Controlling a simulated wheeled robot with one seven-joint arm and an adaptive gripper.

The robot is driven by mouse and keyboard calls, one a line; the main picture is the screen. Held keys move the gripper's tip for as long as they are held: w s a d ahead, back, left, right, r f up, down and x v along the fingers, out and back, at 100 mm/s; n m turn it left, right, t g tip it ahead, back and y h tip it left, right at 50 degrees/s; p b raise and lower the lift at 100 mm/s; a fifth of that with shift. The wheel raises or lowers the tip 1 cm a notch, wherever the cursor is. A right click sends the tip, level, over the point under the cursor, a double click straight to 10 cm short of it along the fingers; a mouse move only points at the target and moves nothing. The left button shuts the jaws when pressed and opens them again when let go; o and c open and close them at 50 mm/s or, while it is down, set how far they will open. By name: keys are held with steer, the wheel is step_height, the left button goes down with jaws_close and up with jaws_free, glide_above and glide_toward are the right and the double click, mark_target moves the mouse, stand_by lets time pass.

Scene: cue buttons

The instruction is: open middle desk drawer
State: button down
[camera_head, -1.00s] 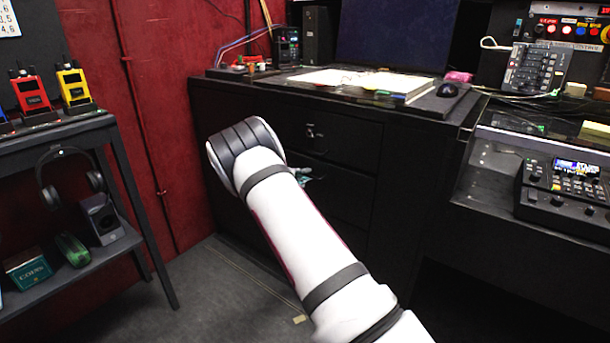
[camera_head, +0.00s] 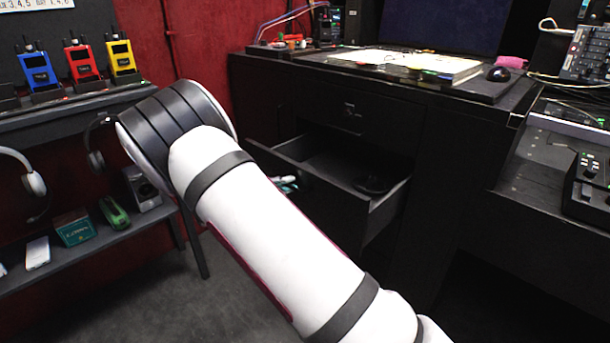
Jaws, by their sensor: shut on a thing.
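The black desk (camera_head: 465,165) stands ahead. Its middle drawer (camera_head: 338,212) is pulled well out, and its inside shows. A dark, rounded object (camera_head: 371,184) lies in it toward the right. The top drawer (camera_head: 350,125) above it is closed. My white arm crosses the middle of the head view toward the drawer front. Only a small part of my gripper (camera_head: 286,184) shows past the arm, at the drawer front. It is shut on the drawer's handle, which is mostly hidden by the arm and the gripper.
On the left, a shelf (camera_head: 100,97) holds radios, headphones and small boxes, close to my arm's elbow. The desk top carries an open book (camera_head: 405,65) and a mouse (camera_head: 498,74). A console (camera_head: 590,180) stands at the right. Grey floor is open below.

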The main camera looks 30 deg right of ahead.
steer(key=f+v, duration=0.1)
steer(key=v, duration=0.6)
steer(key=shift+a+f, duration=0.25)
steer(key=shift+a, duration=0.05)
steer(key=c, duration=1.7)
jaws_free()
steer(key=shift+a, duration=0.1)
steer(key=v, duration=1.1)
steer(key=shift+a, duration=0.35)
steer(key=shift+s, duration=0.15)
steer(key=shift+r, duration=0.1)
